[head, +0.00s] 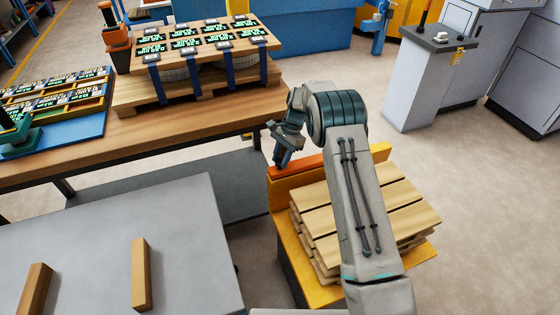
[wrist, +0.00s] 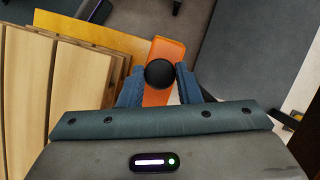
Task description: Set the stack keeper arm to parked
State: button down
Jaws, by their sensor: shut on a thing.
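The stack keeper arm is an orange bar (head: 311,165) at the top of the yellow stack holder (head: 284,188) in the head view. In the wrist view the orange bar (wrist: 169,49) runs from the top middle down between my fingers, at an angle to the yellow edge. A round black knob (wrist: 160,73) sits on it. My gripper (wrist: 159,84) is shut on this knob, with a blue finger on each side. In the head view my gripper (head: 281,158) is at the bar's left end, and the knob is hidden there. The bar's lower end is hidden by my gripper.
Wooden pallets (head: 316,205) are stacked in the yellow holder, partly behind my arm. A wooden workbench (head: 190,126) with a strapped load stands behind left. A grey table (head: 150,235) with two wooden blocks is at front left. Open floor lies to the right.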

jog(key=shift+w+r, duration=0.15)
jog(key=shift+w, duration=0.1)
jog(key=c, duration=1.1)
grip_release()
jog(key=shift+o, duration=0.2)
jog(key=v, duration=1.3)
jog(key=shift+r, duration=0.35)
